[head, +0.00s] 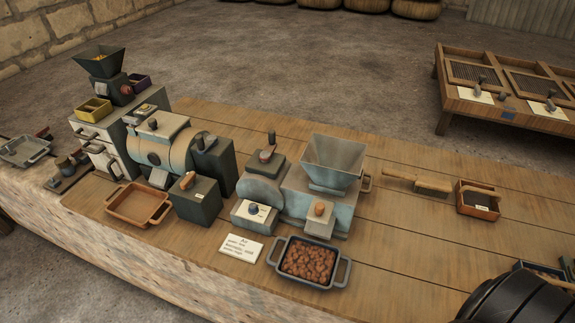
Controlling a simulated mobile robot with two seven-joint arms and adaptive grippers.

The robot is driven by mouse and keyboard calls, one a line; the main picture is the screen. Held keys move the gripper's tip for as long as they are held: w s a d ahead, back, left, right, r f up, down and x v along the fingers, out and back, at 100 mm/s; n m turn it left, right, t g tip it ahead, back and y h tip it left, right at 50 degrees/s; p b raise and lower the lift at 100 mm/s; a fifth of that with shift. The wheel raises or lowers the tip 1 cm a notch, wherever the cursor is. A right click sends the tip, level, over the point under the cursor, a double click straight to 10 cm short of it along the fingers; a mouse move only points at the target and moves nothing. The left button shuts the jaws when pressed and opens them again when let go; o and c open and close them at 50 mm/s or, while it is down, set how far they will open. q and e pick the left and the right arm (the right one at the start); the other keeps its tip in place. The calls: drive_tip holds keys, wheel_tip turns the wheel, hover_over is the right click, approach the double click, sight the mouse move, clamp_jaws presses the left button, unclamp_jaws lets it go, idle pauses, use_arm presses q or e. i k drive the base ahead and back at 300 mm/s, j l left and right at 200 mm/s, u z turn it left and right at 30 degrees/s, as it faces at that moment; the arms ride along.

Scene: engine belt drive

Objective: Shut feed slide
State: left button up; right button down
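A grey machine with a square, open hopper (334,160) stands at the middle of the table. A small wooden handle (366,183) sticks out on the right side below the hopper; it may belong to the feed slide. The slide plate itself is hidden, so I cannot tell how far it is open. A block with an orange-brown knob (319,209) sits at the machine's front. A lever (268,148) stands on the housing to the left. Neither of my grippers is in view.
A pan of brown pieces (308,263) and a written card (241,248) lie before the machine. A teal drum machine (160,150) and an empty wooden tray (138,205) are to the left. A brush (418,181) and small box (478,200) lie right, with bare planks nearer.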

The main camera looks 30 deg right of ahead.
sight(321, 211)
drive_tip(key=k+z, duration=0.2)
drive_tip(key=z, duration=1.35)
